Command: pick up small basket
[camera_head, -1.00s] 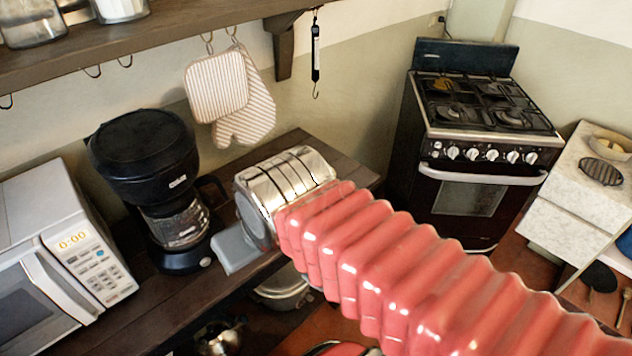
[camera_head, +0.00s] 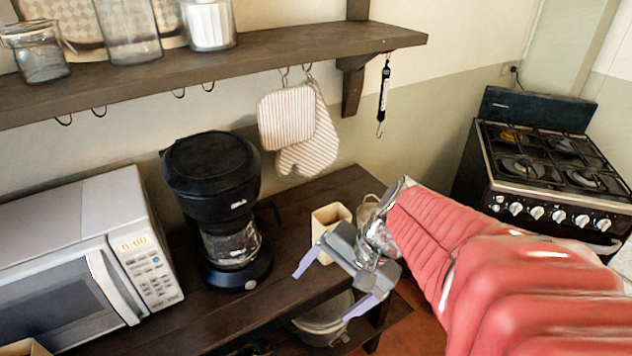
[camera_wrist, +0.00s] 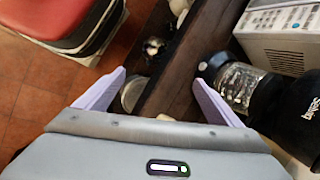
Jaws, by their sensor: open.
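A small tan round-rimmed object (camera_head: 368,208), probably the small basket, stands on the dark wooden counter (camera_head: 300,290) near its right end. It is partly hidden behind my wrist, so I cannot see its full shape. My gripper (camera_head: 332,287) is open and empty in front of a cream square container (camera_head: 328,218), with its fingers pointing down and left over the counter's front edge. In the wrist view, the two lilac fingers (camera_wrist: 158,78) are spread apart with nothing held between them.
A black coffee maker (camera_head: 213,185) and a white microwave (camera_head: 80,255) stand left of my gripper. A shelf (camera_head: 300,48) with jars and hanging mitts (camera_head: 308,130) is above. A pot (camera_head: 322,318) sits below the counter. A stove (camera_head: 540,165) is at right.

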